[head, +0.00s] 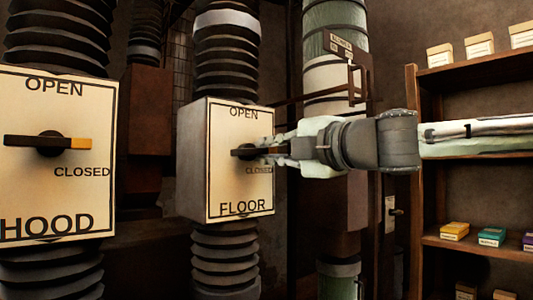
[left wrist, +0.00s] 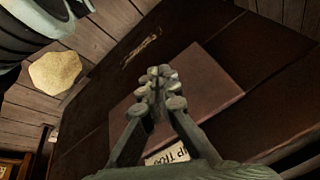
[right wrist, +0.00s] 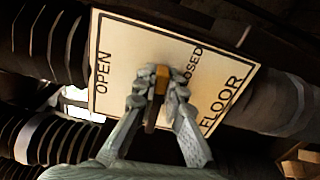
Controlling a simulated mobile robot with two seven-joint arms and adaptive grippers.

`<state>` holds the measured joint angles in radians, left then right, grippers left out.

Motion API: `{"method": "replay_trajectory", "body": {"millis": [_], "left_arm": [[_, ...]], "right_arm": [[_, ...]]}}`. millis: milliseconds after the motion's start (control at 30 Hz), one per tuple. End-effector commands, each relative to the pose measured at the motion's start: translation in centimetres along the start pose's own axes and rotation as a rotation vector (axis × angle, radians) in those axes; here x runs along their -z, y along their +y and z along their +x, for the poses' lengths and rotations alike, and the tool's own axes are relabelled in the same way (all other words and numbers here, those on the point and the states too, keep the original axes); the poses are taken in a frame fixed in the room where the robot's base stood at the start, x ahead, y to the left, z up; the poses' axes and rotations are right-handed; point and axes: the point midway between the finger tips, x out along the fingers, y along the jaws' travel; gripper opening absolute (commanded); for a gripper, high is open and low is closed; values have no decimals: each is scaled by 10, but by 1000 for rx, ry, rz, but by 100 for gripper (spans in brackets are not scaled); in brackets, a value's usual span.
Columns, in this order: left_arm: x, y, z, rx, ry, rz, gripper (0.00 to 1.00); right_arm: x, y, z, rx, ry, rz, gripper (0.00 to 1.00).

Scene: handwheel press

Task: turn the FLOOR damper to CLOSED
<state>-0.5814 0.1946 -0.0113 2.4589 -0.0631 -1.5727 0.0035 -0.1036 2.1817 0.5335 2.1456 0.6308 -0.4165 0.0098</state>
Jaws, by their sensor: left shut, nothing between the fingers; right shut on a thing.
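The FLOOR damper box (head: 226,185) has a cream plate with OPEN at its top and CLOSED at its right. Its dark handle (head: 239,152) lies about level in the head view. In the right wrist view, my right gripper (right wrist: 155,92) is shut on that yellow end (right wrist: 161,77), which points to the CLOSED side of the plate (right wrist: 125,60). My left gripper (left wrist: 160,85) is shut and empty, seen only in the left wrist view.
The HOOD damper box (head: 60,190) stands at the left, its handle (head: 75,143) level with the yellow end towards CLOSED. Shelves (head: 470,72) with small boxes stand at the right. Below my left gripper is a brown surface (left wrist: 215,90) with a partly hidden label.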

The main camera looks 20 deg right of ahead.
Motion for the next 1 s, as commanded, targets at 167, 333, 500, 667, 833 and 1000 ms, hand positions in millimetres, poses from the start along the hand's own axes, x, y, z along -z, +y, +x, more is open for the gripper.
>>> {"method": "replay_trajectory", "body": {"millis": [167,333,500,667,833,1000], "left_arm": [[2,0,-5,1,15,0,0],[10,4,-4,-7,49,5,0],[12,5,-4,-8,57,6,0],[12,5,-4,-9,58,6,0],[12,5,-4,-9,59,6,0],[12,5,-4,-9,59,6,0]], "right_arm": [[2,-4,0,4,4,63,0],[2,-4,0,4,5,92,0],[2,-4,0,4,5,101,0],[2,-4,0,4,5,101,0],[2,-4,0,4,5,101,17],[2,-4,0,2,4,99,31]]}}
